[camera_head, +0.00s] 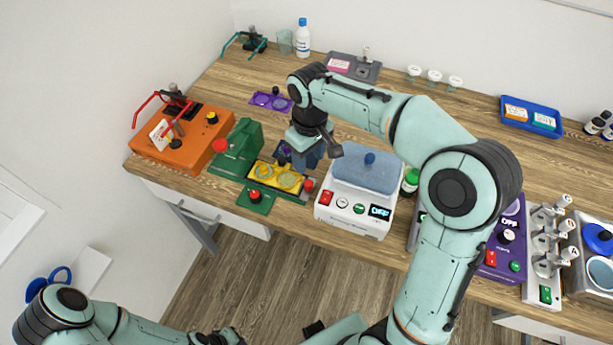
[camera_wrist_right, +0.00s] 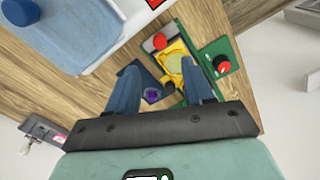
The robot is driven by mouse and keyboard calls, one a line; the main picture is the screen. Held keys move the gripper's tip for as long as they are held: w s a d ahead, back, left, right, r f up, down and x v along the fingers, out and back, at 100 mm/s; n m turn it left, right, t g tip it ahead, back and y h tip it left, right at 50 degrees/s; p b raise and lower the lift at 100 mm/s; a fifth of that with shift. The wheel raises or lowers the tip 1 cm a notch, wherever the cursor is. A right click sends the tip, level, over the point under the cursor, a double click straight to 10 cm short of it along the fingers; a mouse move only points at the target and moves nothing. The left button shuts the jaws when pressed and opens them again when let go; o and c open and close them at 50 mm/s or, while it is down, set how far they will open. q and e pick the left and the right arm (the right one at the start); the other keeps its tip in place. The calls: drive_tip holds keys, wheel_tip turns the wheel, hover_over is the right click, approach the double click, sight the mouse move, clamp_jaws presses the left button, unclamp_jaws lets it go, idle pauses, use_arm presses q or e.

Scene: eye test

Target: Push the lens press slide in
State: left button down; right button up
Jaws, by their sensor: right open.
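The lens press has a green body (camera_head: 238,147) on the front left of the bench. Its yellow slide (camera_head: 276,178) has round lens seats and lies on a green base beside the body. A red knob (camera_head: 309,184) stands at the slide's right end; in the right wrist view the yellow slide (camera_wrist_right: 174,50) and red knob (camera_wrist_right: 160,41) lie beyond the fingertips. My right gripper (camera_head: 297,165) is above and just behind the slide, fingers apart, pointing down. In the wrist view a small purple part (camera_wrist_right: 152,95) shows between its fingers (camera_wrist_right: 162,88). I cannot tell if they touch anything.
A green pad with a red button (camera_head: 255,195) sits in front of the slide. A white device with a blue lid (camera_head: 367,172) stands close right. An orange box (camera_head: 180,138) stands left. A purple tray (camera_head: 270,101) lies behind, with bare wood around it.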

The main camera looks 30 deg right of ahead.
sight(308, 182)
drive_tip(key=f, duration=0.5)
drive_tip(key=f+b, duration=0.1)
drive_tip(key=f, duration=0.5)
drive_tip(key=shift+w, duration=0.2)
drive_tip(key=shift+r, duration=0.1)
clamp_jaws()
